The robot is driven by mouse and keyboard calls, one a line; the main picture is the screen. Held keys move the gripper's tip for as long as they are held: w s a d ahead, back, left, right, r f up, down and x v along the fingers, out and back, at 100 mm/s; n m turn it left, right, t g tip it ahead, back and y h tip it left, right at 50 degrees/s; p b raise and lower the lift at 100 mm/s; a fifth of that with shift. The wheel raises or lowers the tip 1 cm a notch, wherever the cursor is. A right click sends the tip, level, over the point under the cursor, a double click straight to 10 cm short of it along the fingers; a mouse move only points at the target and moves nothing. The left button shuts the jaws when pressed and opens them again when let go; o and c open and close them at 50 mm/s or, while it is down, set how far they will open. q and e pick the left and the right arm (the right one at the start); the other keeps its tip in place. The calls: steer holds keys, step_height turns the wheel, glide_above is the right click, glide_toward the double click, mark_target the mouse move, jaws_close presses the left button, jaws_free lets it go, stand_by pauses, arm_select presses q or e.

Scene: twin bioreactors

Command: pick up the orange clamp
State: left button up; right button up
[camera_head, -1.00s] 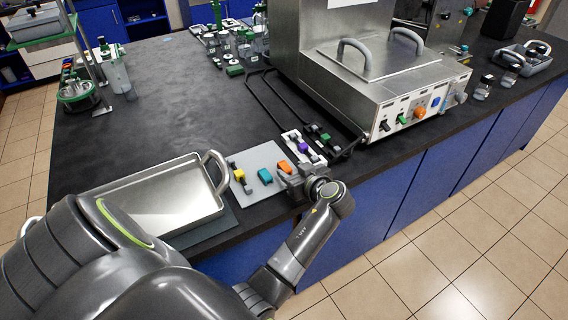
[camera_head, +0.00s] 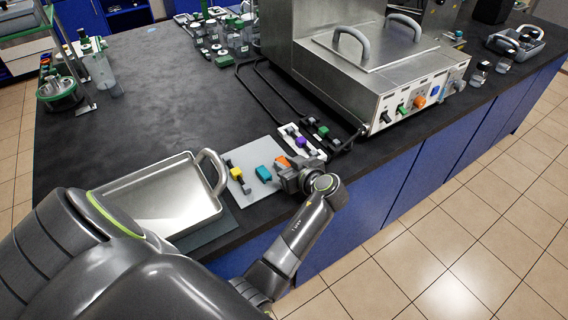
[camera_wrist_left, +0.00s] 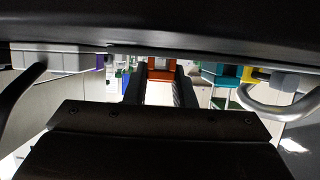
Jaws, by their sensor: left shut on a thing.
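The orange clamp (camera_head: 282,161) shows in the head view at the right end of a row of coloured clamps, by the counter's front edge. My left gripper (camera_head: 291,175) is at it and partly hides it. In the left wrist view the orange clamp (camera_wrist_left: 161,69) sits between the two dark fingers of my left gripper (camera_wrist_left: 161,82), which is shut on it. I cannot tell whether the clamp is clear of the surface below. My right gripper is not in view.
A teal clamp (camera_head: 263,174) and a yellow clamp (camera_head: 236,172) stand close by on the light grey mat (camera_head: 247,157). A metal tray (camera_head: 163,198) with handles lies left of them. A white rack (camera_head: 291,131) and a steel unit (camera_head: 365,85) stand behind.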

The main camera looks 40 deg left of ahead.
arm_select(q)
step_height(320, 180, up, 10)
steer(key=b, duration=0.1)
steer(key=s+d+r+m+t+h, duration=0.1)
steer(key=d+r+m+t+h, duration=0.7)
steer(key=d+r+m+h, duration=0.4)
step_height(320, 180, up, 2)
steer(key=shift+s+d+m, duration=0.4)
steer(key=shift+d+m, duration=0.2)
steer(key=shift+m, duration=0.1)
